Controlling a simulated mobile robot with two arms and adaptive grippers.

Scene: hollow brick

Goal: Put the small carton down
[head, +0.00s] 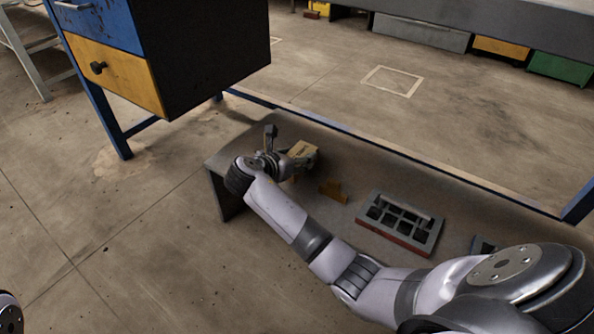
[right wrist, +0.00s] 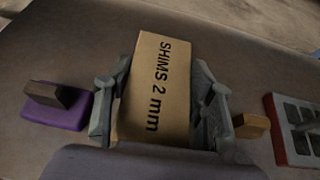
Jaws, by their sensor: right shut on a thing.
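The small carton is a tan box (head: 304,149) at the left part of the low grey bench (head: 350,160) in the head view. In the right wrist view the carton (right wrist: 158,85) shows the print "SHIMS 2 mm". My right gripper (right wrist: 160,100) is shut on it, one finger along each side. The gripper also shows in the head view (head: 296,160), partly over the carton. The carton is over or on the bench top; I cannot tell whether its underside touches. My left gripper is out of view.
An orange piece (head: 334,191) lies on the bench right of the carton. A grey and red tray with dark compartments (head: 402,222) is farther right. In the wrist view a purple block with a dark handle (right wrist: 58,107) is close on the left. A drawer cabinet (head: 205,60) stands behind.

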